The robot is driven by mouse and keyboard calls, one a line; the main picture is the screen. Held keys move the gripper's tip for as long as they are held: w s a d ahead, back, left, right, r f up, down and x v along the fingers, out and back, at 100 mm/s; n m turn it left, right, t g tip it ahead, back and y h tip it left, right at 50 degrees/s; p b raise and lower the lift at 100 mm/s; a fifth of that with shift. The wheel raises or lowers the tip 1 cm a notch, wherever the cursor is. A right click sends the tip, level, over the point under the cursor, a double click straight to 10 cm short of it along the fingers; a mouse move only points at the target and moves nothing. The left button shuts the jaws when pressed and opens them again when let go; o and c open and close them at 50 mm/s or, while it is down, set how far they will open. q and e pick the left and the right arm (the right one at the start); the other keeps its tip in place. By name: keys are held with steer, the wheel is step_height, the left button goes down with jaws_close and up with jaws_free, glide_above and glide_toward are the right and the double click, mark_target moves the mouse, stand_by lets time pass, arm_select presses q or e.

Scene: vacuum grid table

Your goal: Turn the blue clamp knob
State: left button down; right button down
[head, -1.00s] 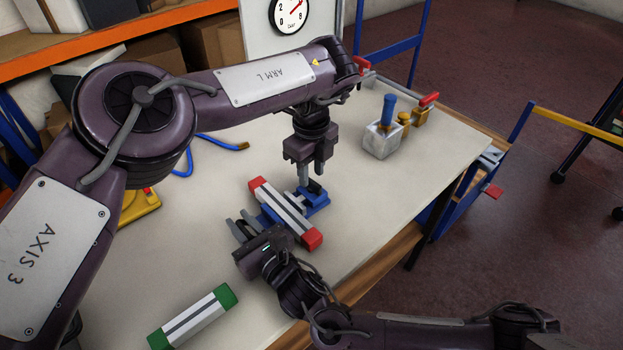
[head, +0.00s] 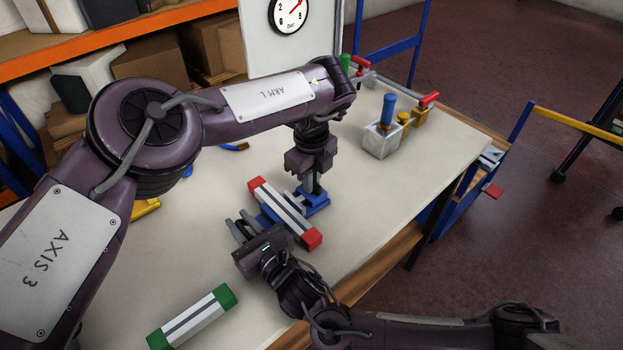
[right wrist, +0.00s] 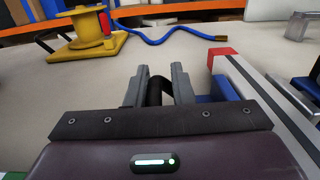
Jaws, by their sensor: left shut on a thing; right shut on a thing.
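A blue clamp (head: 318,203) lies on the table under a white-and-dark striped bar (head: 285,208) with red ends. My right gripper (head: 240,230) is at the clamp's left end. In the right wrist view its two fingers (right wrist: 160,85) are shut on a dark cylindrical handle (right wrist: 156,98), and blue clamp body (right wrist: 220,88) shows beside it, partly covered by the bar.
A similar bar with green ends (head: 192,320) lies at the near left. A grey block with a blue handle (head: 388,110) and a yellow fitting with a red lever (head: 425,108) stand at the back right. A yellow reel (right wrist: 92,28) and blue hose (right wrist: 180,38) lie behind.

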arm_select(q)
steer(key=shift+s+a+m, duration=0.1)
steer(key=shift+m, duration=0.3)
steer(key=m, duration=0.3)
steer(key=shift+f, duration=0.1)
steer(key=m, duration=0.4)
steer(key=shift+m, duration=0.3)
steer(key=m, duration=0.4)
steer(key=shift+a+m, duration=0.1)
steer(key=shift+m, duration=2)
steer(key=c, duration=1.5)
jaws_free()
